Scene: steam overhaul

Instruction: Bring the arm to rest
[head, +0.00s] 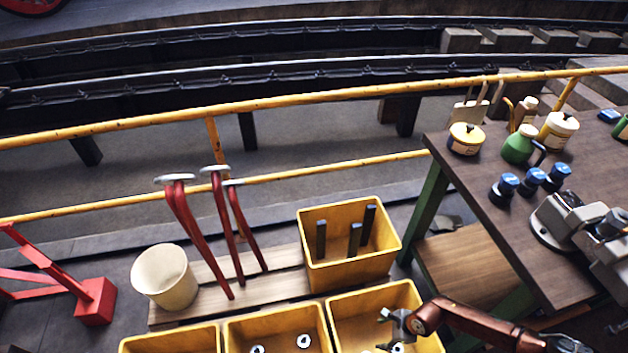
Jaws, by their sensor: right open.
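My right arm, copper-brown, reaches in from the lower right in the head view. Its grey gripper (386,331) is open, over the front right yellow bin (372,302). Its fingers point left and are apart. Something small and pale shows near the lower finger, and I cannot tell if it lies in the bin or is part of the gripper. I see nothing clearly held. My left gripper is not in view.
A workbench (471,181) with bottles, jars and a grey vise (567,222) stands at the right. A yellow bin (349,273) with dark bars is behind the gripper. Red-handled hammers (190,228), a cream bucket (165,279) and a yellow railing (280,102) are further left and back.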

